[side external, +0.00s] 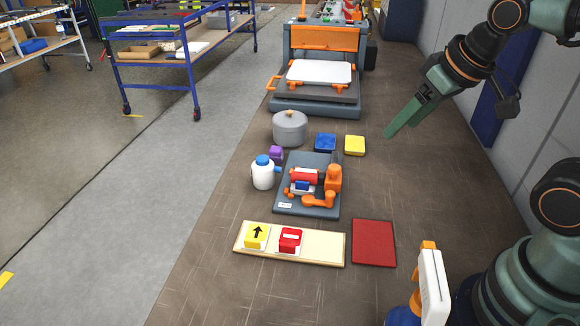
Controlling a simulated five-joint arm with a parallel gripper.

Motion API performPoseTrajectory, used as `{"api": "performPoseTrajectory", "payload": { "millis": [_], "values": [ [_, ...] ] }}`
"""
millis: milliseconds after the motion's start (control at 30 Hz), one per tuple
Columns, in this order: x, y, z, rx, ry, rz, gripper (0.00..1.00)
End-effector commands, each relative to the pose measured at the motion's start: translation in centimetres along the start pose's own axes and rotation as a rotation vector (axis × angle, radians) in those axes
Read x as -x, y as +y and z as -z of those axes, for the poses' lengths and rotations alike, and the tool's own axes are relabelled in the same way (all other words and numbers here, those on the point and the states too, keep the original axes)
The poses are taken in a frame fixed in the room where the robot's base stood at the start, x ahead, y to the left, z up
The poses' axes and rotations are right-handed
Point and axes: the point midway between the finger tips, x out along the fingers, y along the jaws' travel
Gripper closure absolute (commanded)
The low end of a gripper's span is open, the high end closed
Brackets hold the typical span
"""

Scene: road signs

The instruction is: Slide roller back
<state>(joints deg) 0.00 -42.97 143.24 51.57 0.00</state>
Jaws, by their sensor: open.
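A small grey device (290,208) sits on the brown floor surface in the middle. A red cylinder (304,174), which looks like the roller, lies across it beside an orange bracket (333,178). An orange handle (318,200) is at its front. A small blue block (303,185) shows just in front of the cylinder. My gripper (389,133) has green fingers and hangs in the air to the upper right, clear of the device. It is open, with nothing seen between the fingers.
A cream board (323,247) holds a yellow arrow sign (256,236) and a red sign (290,240). A red mat (373,243) lies beside it. A white bottle (262,175), grey pot (290,128), blue block (325,142) and yellow block (355,145) surround the device. A larger orange-framed machine (325,38) stands behind.

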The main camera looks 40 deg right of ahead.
Motion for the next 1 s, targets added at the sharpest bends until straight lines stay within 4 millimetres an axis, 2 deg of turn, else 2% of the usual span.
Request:
{"api": "performPoseTrajectory", "payload": {
  "millis": [333, 567, 767, 1000],
  "values": [
    [-0.1, 0.0, 0.5, 0.0, -0.017, 0.0, 0.31],
    [-1.1, -0.2, 3.6, 0.0, -0.134, 0.002, 0.31],
    [-3.6, -0.5, 6.8, 0.0, -0.259, 0.003, 0.31],
    [-8.1, -0.8, 9.5, 0.0, -0.401, 0.002, 0.31]
  ]
}}
